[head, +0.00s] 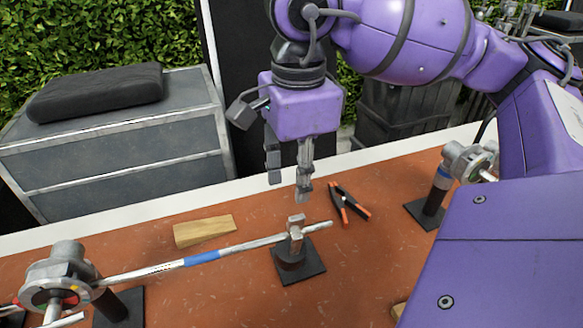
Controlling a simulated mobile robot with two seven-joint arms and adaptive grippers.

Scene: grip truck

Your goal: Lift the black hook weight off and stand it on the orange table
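The black hook weight (292,257) appears as a dark block with a wide square foot and a grey metal top. Its top meets a thin metal rod (266,241) near the rod's right end. I cannot tell whether its foot touches the orange table (215,295). My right gripper (289,186) points down just above the weight's metal top. Its two fingers are apart with nothing between them, and it does not appear to touch the weight. My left gripper is out of view.
A wooden wedge (204,231) lies left of the weight, and a black and orange spring clamp (349,203) lies right. A left stand (120,306) with a metal head and a right stand (428,210) are on the table. Bare table lies in front of the rod.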

